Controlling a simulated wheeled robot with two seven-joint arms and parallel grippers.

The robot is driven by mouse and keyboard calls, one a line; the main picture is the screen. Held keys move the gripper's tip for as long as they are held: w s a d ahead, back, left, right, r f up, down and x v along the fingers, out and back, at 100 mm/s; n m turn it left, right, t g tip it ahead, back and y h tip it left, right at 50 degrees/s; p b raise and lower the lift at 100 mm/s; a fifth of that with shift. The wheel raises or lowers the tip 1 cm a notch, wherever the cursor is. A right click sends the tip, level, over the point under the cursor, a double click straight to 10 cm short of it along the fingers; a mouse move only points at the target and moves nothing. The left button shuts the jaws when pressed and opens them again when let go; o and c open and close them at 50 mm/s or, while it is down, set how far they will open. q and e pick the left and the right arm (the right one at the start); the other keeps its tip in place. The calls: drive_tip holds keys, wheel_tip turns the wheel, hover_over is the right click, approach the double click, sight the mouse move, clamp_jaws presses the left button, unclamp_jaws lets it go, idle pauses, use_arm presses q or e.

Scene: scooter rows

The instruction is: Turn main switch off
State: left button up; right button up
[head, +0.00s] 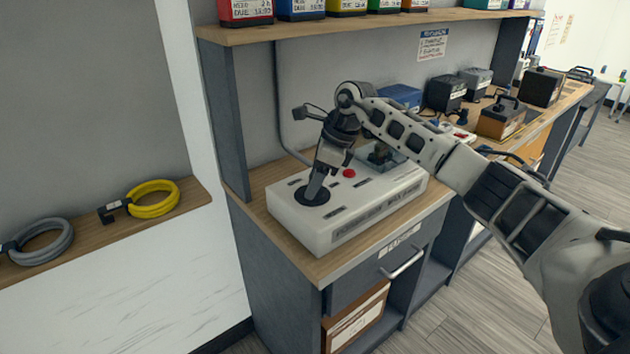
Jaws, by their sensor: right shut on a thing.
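A white box (375,217) with dark lettering on its front lies on the wooden bench. A round black dial (303,200), which looks like the main switch, is at the left of its top face. My right gripper (315,187) points down onto this dial, shut on its handle. The fingers hide most of the handle, so I cannot tell which way it is turned. A red button (349,173) is on the box just right of the gripper. My left gripper is not in view.
Dark battery-like units (446,93) and a brown-and-black case (500,120) stand further right on the bench. A shelf (350,27) with coloured boxes runs above. Coiled yellow (152,199) and grey cables (45,243) lie on a ledge at left.

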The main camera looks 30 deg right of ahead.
drive_tip(key=n, duration=0.2)
drive_tip(key=n+g+b, duration=0.1)
drive_tip(key=n, duration=0.1)
drive_tip(key=shift+w+d+g+y, duration=0.1)
drive_tip(key=shift+w+g+y, duration=0.1)
drive_tip(key=shift+g+y, duration=0.15)
drive_tip(key=n+g, duration=0.1)
drive_tip(key=n, duration=0.2)
drive_tip(key=shift+b, duration=0.4)
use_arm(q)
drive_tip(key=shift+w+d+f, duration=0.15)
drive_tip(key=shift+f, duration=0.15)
use_arm(e)
drive_tip(key=shift+w+n+g, duration=0.1)
drive_tip(key=shift+n+g, duration=0.15)
drive_tip(key=shift+n, duration=0.55)
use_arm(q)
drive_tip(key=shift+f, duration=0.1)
use_arm(e)
drive_tip(key=o, duration=1)
drive_tip(key=shift+r, duration=0.1)
